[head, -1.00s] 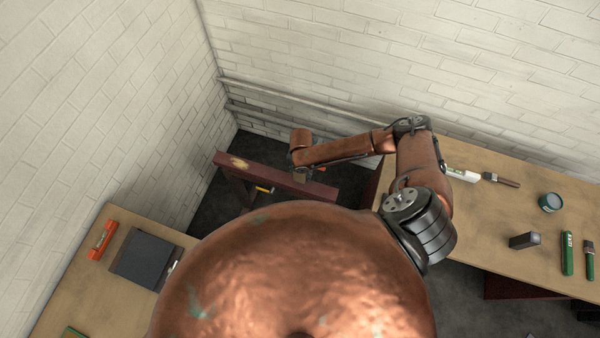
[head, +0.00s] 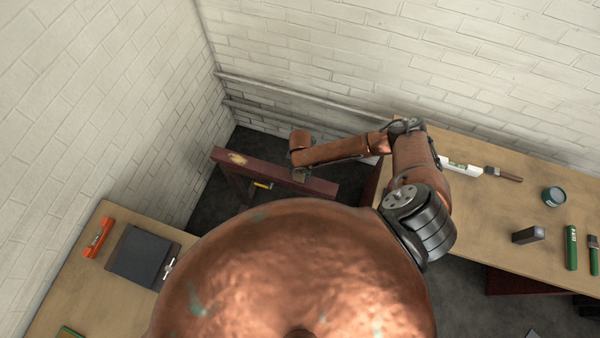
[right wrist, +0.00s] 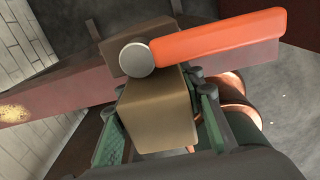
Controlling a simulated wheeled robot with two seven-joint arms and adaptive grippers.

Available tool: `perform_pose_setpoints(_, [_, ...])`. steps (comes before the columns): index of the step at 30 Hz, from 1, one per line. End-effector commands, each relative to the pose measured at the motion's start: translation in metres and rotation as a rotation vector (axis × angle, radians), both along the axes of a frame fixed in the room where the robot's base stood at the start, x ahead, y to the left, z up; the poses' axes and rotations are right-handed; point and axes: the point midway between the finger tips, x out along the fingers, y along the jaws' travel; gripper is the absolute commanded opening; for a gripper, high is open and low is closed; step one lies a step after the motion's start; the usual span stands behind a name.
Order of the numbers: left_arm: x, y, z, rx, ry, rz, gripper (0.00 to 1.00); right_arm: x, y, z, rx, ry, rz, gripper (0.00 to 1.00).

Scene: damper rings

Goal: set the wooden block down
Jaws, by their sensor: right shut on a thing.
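The wooden block (right wrist: 157,115) is brown and box-shaped, and fills the middle of the right wrist view. My right gripper (right wrist: 160,100) is shut on it, with a green-sided finger on each side. In the head view my right gripper (head: 302,172) is over the dark red beam (head: 268,175), small and partly hidden by its arm. The beam also runs behind the block in the right wrist view (right wrist: 65,98). I cannot tell whether the block touches the beam. My left gripper is not in view.
An orange-handled tool (right wrist: 220,38) with a round grey end lies close beyond the block, by a brown piece (right wrist: 125,42). A worn pale patch (head: 237,158) marks the beam's left end. Tables stand left (head: 60,290) and right (head: 470,230), holding several tools.

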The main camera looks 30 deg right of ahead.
Motion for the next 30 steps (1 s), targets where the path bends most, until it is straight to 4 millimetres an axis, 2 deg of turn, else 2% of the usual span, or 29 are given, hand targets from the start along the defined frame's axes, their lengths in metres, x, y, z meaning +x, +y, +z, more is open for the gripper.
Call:
perform_pose_setpoints(8, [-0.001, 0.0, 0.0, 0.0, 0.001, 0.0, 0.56, 0.0, 0.0, 0.0, 0.001, -0.001, 0.0, 0.07])
perform_pose_setpoints(21, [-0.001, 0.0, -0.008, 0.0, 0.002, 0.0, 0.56, 0.0, 0.001, -0.014, 0.001, -0.001, 0.0, 0.07])
perform_pose_setpoints(30, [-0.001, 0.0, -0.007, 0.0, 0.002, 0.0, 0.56, 0.0, 0.0, -0.014, 0.001, -0.001, 0.0, 0.07])
